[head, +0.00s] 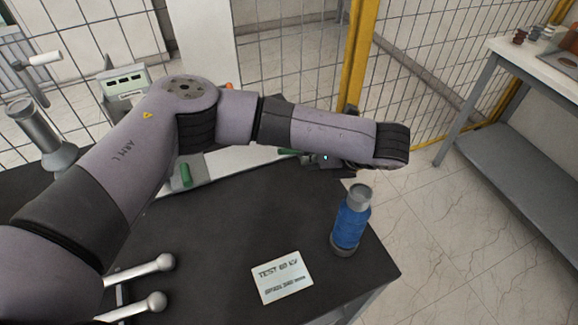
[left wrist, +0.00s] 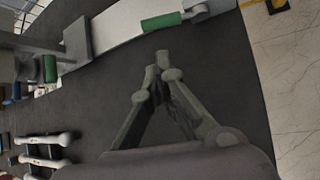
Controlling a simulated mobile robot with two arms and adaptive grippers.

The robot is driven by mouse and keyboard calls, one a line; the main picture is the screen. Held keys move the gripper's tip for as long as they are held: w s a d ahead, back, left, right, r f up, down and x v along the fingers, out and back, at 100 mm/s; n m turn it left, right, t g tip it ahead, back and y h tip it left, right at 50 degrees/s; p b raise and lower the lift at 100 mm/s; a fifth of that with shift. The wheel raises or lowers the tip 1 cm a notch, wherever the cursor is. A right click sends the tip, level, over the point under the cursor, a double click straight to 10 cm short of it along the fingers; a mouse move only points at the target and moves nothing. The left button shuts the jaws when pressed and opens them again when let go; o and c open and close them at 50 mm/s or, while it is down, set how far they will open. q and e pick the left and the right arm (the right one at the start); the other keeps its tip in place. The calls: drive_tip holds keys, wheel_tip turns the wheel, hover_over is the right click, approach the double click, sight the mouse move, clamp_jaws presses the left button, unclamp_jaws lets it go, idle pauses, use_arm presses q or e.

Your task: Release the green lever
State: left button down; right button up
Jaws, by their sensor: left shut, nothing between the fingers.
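Two green grips show. One (left wrist: 162,21) lies along a pale metal plate near the top of the left wrist view, beside a grey joint; in the head view a sliver of it (head: 288,151) shows under my arm. A second, upright green grip (left wrist: 50,68) stands further left, also in the head view (head: 186,175). I cannot tell which one is the task's lever. My left gripper (left wrist: 162,67) is shut and empty over the dark tabletop, its tips apart from the nearer green grip. In the head view my forearm and wrist hide its fingers. My right gripper is out of view.
A blue bottle-shaped part (head: 351,221) stands at the right edge of the black table (head: 215,230), near a white "TEST" card (head: 282,277). Ball-ended rods (head: 140,272) lie at front left. A yellow post (head: 358,55) and mesh fence stand behind. A grey bench is at right.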

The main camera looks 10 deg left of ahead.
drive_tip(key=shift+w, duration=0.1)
use_arm(q)
drive_tip(key=p+x, duration=0.1)
drive_tip(key=x, duration=0.8)
drive_tip(key=shift+r+p, duration=0.1)
drive_tip(key=shift+p, duration=0.25)
drive_tip(key=shift+w+a+f, duration=0.2)
drive_tip(key=shift+a+f, duration=0.15)
drive_tip(key=shift+f, duration=0.1)
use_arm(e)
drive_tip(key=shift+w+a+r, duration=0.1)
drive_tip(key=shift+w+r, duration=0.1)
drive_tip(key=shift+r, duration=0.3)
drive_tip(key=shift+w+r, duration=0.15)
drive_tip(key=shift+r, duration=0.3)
use_arm(q)
drive_tip(key=shift+a, duration=0.15)
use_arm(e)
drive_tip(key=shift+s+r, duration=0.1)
